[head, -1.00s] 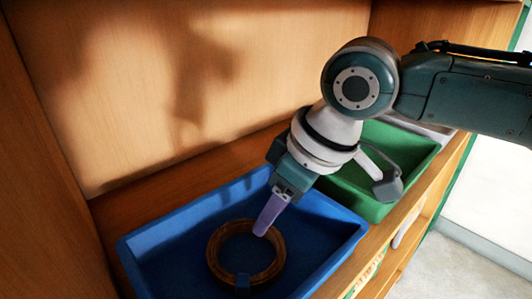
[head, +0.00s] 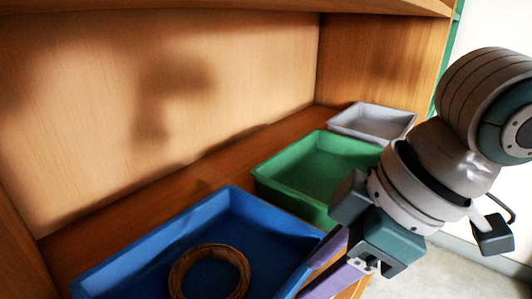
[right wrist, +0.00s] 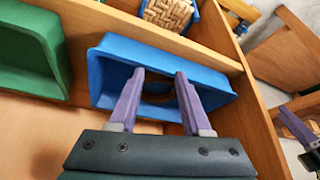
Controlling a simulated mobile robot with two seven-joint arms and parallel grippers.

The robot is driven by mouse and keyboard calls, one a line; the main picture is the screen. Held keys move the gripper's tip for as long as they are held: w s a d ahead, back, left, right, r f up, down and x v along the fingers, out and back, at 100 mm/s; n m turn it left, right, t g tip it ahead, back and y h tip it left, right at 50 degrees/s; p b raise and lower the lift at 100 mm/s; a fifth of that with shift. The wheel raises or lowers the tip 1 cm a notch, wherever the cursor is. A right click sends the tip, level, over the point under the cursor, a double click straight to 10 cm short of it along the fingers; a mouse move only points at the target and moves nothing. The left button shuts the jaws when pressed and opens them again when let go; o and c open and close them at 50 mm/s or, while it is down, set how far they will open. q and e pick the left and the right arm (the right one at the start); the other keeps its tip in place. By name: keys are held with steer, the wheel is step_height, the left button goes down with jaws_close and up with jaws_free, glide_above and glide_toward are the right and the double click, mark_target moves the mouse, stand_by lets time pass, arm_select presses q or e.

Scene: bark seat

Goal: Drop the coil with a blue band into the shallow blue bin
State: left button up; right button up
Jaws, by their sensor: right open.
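The brown coil (head: 208,250) lies in the shallow blue bin (head: 262,238), its lower part cut off by the head view's bottom edge. Its blue band does not show now. In the right wrist view the coil (right wrist: 157,88) is partly seen between the fingers, inside the blue bin (right wrist: 218,78). My right gripper (head: 328,264) is open and empty, by the bin's right rim in the head view and apart from the coil. Part of my left gripper (right wrist: 297,127) shows at the right edge of the right wrist view; its opening cannot be made out.
A green bin (head: 312,170) stands beside the blue one, with a grey bin (head: 372,122) beyond it on the wooden shelf (head: 215,178). Wooden shelf walls enclose the bins.

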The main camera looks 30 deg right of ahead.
steer(key=s+a+t, duration=0.1)
steer(key=s+a, duration=0.1)
steer(key=a, duration=0.3)
steer(key=s+d+f+m+g+h, duration=0.1)
steer(key=s+d+f+m+h, duration=0.2)
steer(key=s+d+m, duration=0.4)
step_height(320, 180, up, 45)
steer(key=s+a+n+p, duration=0.1)
steer(key=p, duration=4.4)
steer(key=shift+a+r, duration=0.2)
steer(key=shift+a, duration=0.1)
